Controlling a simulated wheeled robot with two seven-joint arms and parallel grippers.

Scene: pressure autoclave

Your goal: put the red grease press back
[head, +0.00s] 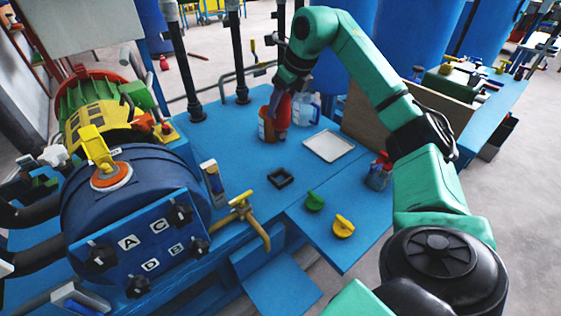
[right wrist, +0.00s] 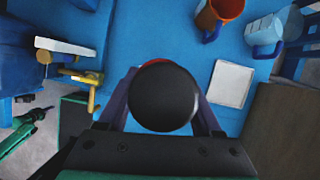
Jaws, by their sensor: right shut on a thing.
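The red grease press (head: 282,113) is upright in my right gripper (head: 287,84), at the far part of the blue table. The gripper is shut on its upper end. In the right wrist view its round black top (right wrist: 163,97) sits between the two fingers, with a sliver of red behind it; the rest is hidden below. Whether its foot touches the table I cannot tell. A small black square frame (head: 281,178) lies empty on the table, nearer than the press.
An orange container (head: 266,126) and a clear jug (head: 308,109) stand close to the press. A white tray (head: 328,146), a spray bottle (head: 379,172), and green (head: 314,201) and yellow (head: 343,226) knobs are to the right. The blue autoclave (head: 135,205) fills the left.

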